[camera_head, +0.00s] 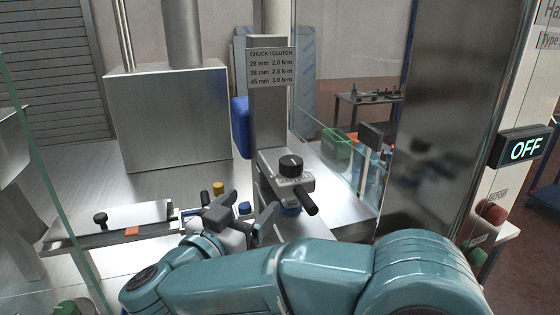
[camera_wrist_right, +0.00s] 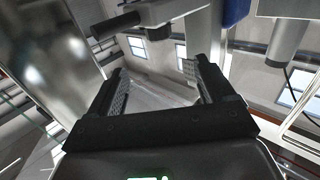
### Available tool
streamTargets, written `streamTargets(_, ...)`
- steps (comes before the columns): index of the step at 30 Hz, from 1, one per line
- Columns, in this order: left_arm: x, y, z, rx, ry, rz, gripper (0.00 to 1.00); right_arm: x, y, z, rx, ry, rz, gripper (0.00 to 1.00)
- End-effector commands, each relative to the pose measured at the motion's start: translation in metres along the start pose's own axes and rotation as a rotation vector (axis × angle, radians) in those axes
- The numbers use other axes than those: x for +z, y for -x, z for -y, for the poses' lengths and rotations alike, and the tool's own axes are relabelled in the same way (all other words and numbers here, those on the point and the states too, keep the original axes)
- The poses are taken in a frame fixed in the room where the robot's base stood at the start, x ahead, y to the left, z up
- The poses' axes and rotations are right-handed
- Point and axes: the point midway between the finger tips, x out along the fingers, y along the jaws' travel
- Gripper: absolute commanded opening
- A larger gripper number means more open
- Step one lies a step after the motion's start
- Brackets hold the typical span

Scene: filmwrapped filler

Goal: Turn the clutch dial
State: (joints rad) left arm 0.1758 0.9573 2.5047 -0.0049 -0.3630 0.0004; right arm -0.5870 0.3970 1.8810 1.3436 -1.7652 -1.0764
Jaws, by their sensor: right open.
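The clutch dial (camera_head: 291,165) is a black round knob with a light pointer mark. It sits on top of a grey metal head (camera_head: 283,182) on a steel column, with a black handle (camera_head: 306,200) sticking out toward the front right. My right gripper (camera_head: 242,207) is open and empty, to the left of the head and lower in the picture, apart from the dial. In the right wrist view its two fingers (camera_wrist_right: 158,70) are spread with nothing between them. That view shows the black handle (camera_wrist_right: 115,25) and the head's underside; the dial is hidden there. My left gripper is not in view.
A sign (camera_head: 271,67) on the column lists chuck sizes and torques. A steel box (camera_head: 168,115) stands at the back left. A rail with an orange block (camera_head: 132,231) lies left of the gripper. Glass panels flank the bench. An "OFF" display (camera_head: 525,149) is at right.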

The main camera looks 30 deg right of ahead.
Motion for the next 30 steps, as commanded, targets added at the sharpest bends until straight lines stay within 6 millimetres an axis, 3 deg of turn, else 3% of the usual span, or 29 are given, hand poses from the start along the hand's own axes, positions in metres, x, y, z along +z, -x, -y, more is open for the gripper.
streamTargets(4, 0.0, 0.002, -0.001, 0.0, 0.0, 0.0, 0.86, -0.003, -0.001, -0.005, 0.007, 0.0, 0.002, 0.82)
streamTargets(8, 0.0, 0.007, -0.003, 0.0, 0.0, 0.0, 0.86, -0.004, -0.016, -0.007, 0.01, 0.001, 0.004, 0.82)
streamTargets(21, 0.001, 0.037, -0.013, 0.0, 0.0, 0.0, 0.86, -0.005, -0.117, -0.009, 0.01, 0.001, 0.003, 0.82)
streamTargets(30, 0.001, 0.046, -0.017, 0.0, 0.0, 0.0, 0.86, -0.002, -0.155, -0.006, 0.006, 0.001, 0.002, 0.82)
